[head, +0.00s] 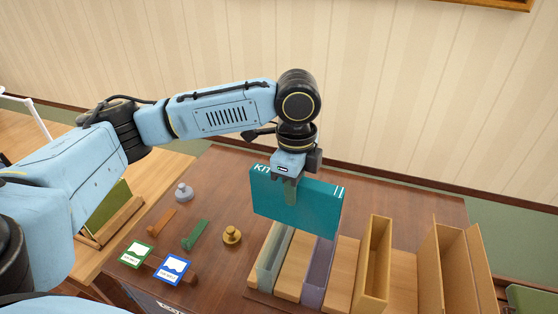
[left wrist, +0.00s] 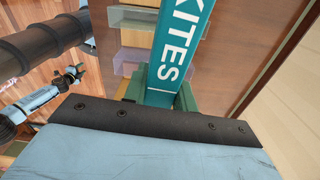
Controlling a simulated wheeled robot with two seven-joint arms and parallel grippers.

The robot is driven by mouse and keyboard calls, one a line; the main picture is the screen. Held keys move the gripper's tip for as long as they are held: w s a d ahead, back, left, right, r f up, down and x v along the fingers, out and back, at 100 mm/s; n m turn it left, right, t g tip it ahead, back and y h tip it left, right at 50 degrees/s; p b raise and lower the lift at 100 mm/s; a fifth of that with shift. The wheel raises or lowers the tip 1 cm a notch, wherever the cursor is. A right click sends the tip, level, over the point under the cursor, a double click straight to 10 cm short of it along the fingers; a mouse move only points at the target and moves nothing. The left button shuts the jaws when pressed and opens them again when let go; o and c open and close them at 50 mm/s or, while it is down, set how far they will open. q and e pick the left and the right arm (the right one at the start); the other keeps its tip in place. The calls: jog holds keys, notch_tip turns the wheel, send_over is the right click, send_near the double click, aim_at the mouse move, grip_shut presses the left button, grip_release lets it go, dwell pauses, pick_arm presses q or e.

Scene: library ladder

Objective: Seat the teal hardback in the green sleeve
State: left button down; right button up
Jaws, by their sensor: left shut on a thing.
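The teal hardback (head: 297,208), with "KITES" lettering on its spine, is held in the air by my left gripper (head: 290,187), which is shut on its upper edge. In the left wrist view the lettered spine (left wrist: 180,45) shows between the green fingers (left wrist: 168,98). A pale grey-green sleeve (head: 268,274), which looks like the green sleeve, stands open-topped on the table below. The book hangs above it and above the purple sleeve (head: 316,282), hiding their far ends. The book appears clear of both.
Wooden blocks flank the sleeves, and a tan open sleeve (head: 374,265) and a larger wooden holder (head: 450,262) stand to the right. At left are a brass knob (head: 232,235), a grey knob (head: 183,192), a green piece (head: 195,235) and two cards, blue-edged (head: 172,268) and green-edged (head: 136,254).

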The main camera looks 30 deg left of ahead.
pick_arm(q)
jog(key=m+p, duration=0.2)
jog(key=m, duration=0.2)
jog(key=a+r+m+p, duration=0.1)
jog(key=m+p, duration=0.1)
jog(key=m, duration=0.2)
jog(key=s+a+r+m+p, duration=0.1)
jog(key=m+p, duration=0.1)
jog(key=m, duration=0.2)
jog(key=m+p, duration=0.1)
jog(key=m, duration=0.3)
jog(key=shift+s+a+r+p, duration=0.1)
jog(key=shift+a+r+p, duration=0.05)
jog(key=shift+a+p, duration=0.25)
jog(key=shift+m, duration=0.5)
jog(key=shift+p, duration=0.3)
jog(key=b, duration=0.2)
send_over(279, 219)
jog(key=shift+w+a+f, duration=0.1)
jog(key=shift+w+f, duration=0.1)
jog(key=shift+f, duration=1.3)
jog(key=shift+w+a+f, duration=0.1)
jog(key=shift+w+f, duration=0.05)
jog(key=shift+f, duration=1.3)
